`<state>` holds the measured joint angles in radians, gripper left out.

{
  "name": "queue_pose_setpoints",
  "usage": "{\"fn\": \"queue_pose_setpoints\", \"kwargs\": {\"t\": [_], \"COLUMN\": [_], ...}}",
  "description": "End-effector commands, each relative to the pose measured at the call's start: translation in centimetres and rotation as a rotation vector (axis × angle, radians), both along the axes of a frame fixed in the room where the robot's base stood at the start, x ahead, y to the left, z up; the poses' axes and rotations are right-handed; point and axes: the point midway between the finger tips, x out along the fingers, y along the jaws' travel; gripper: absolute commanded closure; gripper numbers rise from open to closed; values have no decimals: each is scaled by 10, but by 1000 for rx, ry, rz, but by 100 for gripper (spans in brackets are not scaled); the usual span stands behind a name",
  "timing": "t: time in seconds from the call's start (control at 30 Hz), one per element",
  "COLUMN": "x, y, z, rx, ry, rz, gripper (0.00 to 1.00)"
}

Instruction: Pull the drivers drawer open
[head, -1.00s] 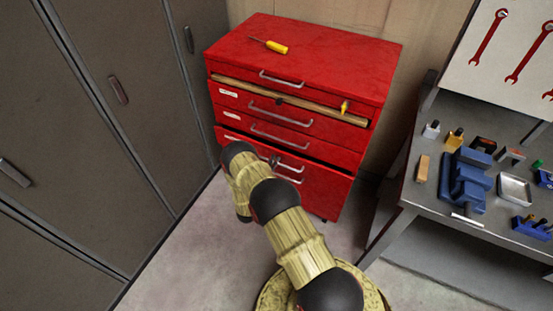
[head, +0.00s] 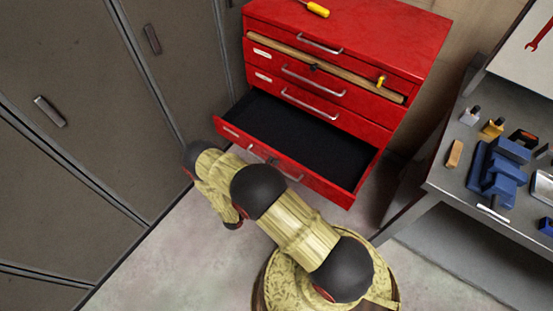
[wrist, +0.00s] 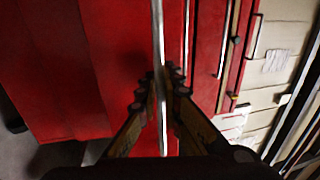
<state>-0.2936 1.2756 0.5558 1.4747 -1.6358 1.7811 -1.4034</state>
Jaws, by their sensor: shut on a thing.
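The red tool cabinet (head: 395,42) stands against the back wall. Its low drawer (head: 328,189) is pulled out, showing an empty black-lined inside (head: 300,132). The label on its front is too small to read, so I cannot confirm it says drivers. My gripper (wrist: 160,82) is shut on the drawer's metal handle (wrist: 158,35), which runs between the fingers in the wrist view. In the head view the handle also shows at the drawer front (head: 291,177), with my wrist beside it and the fingers mostly hidden.
The drawers above are closed; a wood-coloured bar (head: 325,66) with a yellow piece (head: 381,81) crosses near the top. A yellow screwdriver (head: 317,9) lies on the cabinet.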

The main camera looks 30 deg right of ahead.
Motion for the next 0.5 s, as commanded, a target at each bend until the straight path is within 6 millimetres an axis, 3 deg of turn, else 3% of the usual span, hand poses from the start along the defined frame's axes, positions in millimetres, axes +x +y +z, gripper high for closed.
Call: {"fn": "queue_pose_setpoints", "kwargs": {"t": [0.4,0.43,0.5], "x": [-1,-1,-1], "y": [3,3,3], "z": [-1,-1,-1], "rx": [3,3,3], "ry": [1,1,1], "rz": [1,1,1], "gripper": [100,92,88]}}
